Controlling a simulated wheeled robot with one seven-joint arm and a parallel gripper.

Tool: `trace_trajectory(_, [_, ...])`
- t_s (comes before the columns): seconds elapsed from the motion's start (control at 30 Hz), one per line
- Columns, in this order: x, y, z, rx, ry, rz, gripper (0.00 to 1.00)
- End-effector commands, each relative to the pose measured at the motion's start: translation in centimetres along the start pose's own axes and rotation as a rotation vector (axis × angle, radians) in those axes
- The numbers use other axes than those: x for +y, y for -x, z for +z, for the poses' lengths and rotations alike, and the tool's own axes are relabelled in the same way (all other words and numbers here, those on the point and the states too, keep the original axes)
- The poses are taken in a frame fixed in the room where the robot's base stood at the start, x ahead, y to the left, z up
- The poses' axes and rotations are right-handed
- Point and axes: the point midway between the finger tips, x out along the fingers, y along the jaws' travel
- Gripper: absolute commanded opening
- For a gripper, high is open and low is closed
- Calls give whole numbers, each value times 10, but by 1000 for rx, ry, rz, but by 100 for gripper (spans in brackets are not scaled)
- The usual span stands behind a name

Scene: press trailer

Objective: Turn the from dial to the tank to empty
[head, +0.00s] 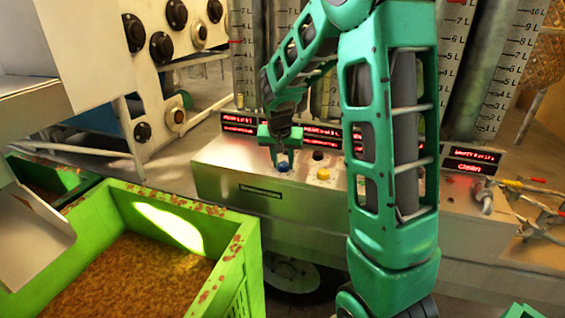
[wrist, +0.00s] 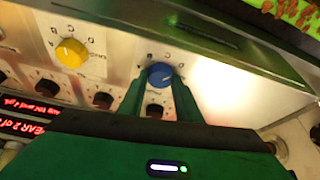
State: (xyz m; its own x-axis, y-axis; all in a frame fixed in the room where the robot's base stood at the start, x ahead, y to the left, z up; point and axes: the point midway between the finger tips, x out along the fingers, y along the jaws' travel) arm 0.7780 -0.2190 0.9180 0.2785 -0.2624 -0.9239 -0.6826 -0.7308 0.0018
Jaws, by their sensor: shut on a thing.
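A blue dial (wrist: 160,72) sits on the pale control panel, with small letters around it. My gripper (wrist: 162,80) is shut on it, one finger on each side. In the head view, the gripper (head: 283,158) points down at the panel box (head: 225,180), with the blue dial (head: 283,167) at its tips. A yellow dial (wrist: 71,53) is beside the blue one, with letters around it. I cannot read which dial is marked "from". Tall tanks with litre scales (head: 495,70) stand behind the panel; my arm hides part of them.
Black knobs (wrist: 103,100) and red-lettered displays (head: 240,125) line the panel's back. A "Clean" display (head: 470,160) and metal valves (head: 530,205) are at the right. A green crate (head: 235,265) of brown pulp stands at front left. A white machine (head: 85,45) is behind it.

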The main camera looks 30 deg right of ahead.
Motion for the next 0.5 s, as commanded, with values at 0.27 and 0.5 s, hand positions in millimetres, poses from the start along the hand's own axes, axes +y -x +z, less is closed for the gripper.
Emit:
trace_trajectory(0.27, [-5, 1, 1, -1, -106, 41, 8])
trace_trajectory(0.5, [-6, 1, 1, -1, -140, 53, 8])
